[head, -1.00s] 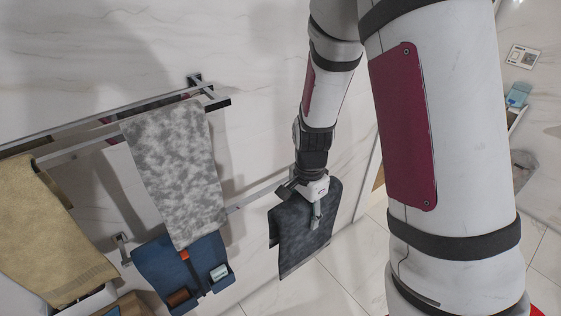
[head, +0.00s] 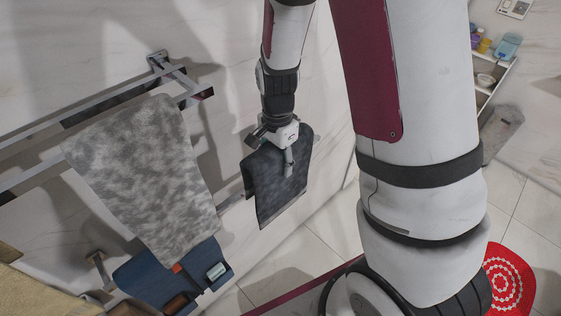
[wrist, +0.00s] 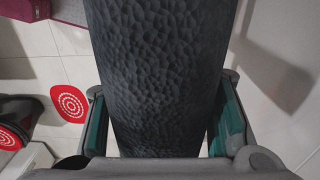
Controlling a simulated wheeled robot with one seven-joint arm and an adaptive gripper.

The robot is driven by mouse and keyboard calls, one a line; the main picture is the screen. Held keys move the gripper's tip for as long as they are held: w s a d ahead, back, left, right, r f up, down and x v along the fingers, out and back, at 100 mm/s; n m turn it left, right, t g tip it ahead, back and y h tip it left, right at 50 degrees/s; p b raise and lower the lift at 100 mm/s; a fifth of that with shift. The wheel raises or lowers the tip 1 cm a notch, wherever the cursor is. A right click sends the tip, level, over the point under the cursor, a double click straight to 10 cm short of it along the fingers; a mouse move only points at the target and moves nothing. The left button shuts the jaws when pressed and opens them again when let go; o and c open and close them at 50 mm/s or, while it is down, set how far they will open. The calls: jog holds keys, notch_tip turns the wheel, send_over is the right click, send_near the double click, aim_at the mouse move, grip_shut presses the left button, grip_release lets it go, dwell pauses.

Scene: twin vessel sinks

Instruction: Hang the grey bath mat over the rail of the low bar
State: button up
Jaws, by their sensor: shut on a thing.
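The dark grey bath mat (head: 273,193) hangs folded from my gripper (head: 286,150), which is shut on its upper part. In the wrist view the mat (wrist: 158,70) fills the middle, between the two green-padded fingers. The low bar's rail (head: 230,200) shows as a short pale length between the mottled grey towel and the mat. Its left bracket (head: 97,260) is at the wall. The mat is at the right end of the visible rail. I cannot tell whether it touches the rail or is in front of it; the rest of the rail is hidden.
The mottled grey towel (head: 150,175) hangs from the upper double rack (head: 30,178), left of the mat. A blue organizer (head: 140,281) with small items hangs below it. A yellow towel (head: 35,296) is lower left. A red round-patterned mat (head: 510,280) lies on the floor at right.

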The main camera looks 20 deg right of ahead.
jog(key=shift+w+a+b, duration=1.05)
jog(key=shift+w+b, duration=0.6)
jog(key=shift+w, duration=1.5)
notch_tip(320, 180, down, 16)
jog(key=b, duration=0.6)
jog(key=shift+f, duration=0.15)
jog(key=o, duration=1.7)
jog(key=shift+c, duration=0.2)
notch_tip(320, 180, up, 12)
